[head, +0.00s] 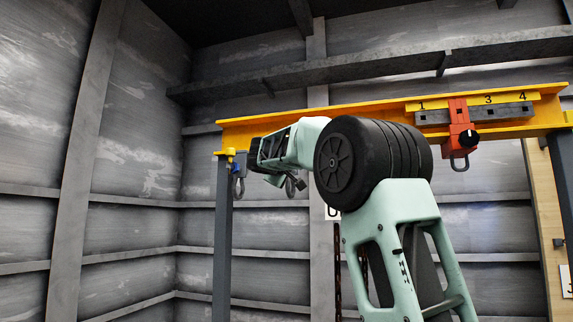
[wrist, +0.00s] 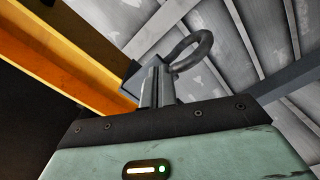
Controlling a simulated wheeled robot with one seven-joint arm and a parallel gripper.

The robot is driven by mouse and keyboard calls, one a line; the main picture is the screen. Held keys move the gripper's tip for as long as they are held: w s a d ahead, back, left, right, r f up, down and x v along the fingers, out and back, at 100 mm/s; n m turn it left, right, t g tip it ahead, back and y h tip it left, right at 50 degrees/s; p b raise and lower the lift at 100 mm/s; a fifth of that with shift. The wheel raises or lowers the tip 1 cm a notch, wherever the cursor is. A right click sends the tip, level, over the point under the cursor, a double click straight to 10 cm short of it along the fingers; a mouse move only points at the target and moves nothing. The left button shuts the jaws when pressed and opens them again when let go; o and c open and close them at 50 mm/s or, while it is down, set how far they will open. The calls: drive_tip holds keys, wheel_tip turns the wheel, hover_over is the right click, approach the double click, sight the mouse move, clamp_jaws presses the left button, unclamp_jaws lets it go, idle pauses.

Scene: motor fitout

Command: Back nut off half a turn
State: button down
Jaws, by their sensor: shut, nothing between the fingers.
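No nut can be made out for certain in either view. In the head view, a grey block (head: 241,160) with a shackle (head: 238,188) hangs near the left end of the yellow beam, and a small yellow piece (head: 230,153) sits at its left. My gripper (head: 252,153) is at this block, partly hidden by my own arm. In the wrist view my gripper's fingers (wrist: 157,85) are shut and empty. The shackle's grey loop (wrist: 208,45) shows just beyond them. I cannot tell whether the fingers touch the block.
The yellow beam (head: 290,113) runs across the top, on a dark post (head: 222,240) at the left. A red trolley (head: 460,125) with a black knob and a shackle sits at its right, by a numbered grey bar (head: 505,111). A chain (head: 337,270) hangs behind my arm.

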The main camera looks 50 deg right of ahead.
drive_tip(key=shift+w+a+r, duration=0.1)
drive_tip(key=shift+w+r, duration=0.05)
drive_tip(key=shift+r, duration=0.15)
idle(0.5)
drive_tip(key=shift+s+r+b, duration=0.35)
drive_tip(key=shift+r+b, duration=0.05)
drive_tip(key=shift+b, duration=0.3)
drive_tip(key=shift+s+d+r+b, duration=0.2)
drive_tip(key=shift+r+b, duration=0.1)
drive_tip(key=shift+r, duration=0.35)
drive_tip(key=shift+s+d+f+b, duration=0.1)
drive_tip(key=shift+s+f+b, duration=0.05)
drive_tip(key=shift+b, duration=0.15)
idle(0.4)
drive_tip(key=shift+s, duration=0.1)
drive_tip(key=b+v, duration=0.3)
drive_tip(key=v, duration=0.3)
drive_tip(key=shift+s+b, duration=0.1)
drive_tip(key=shift+b, duration=0.3)
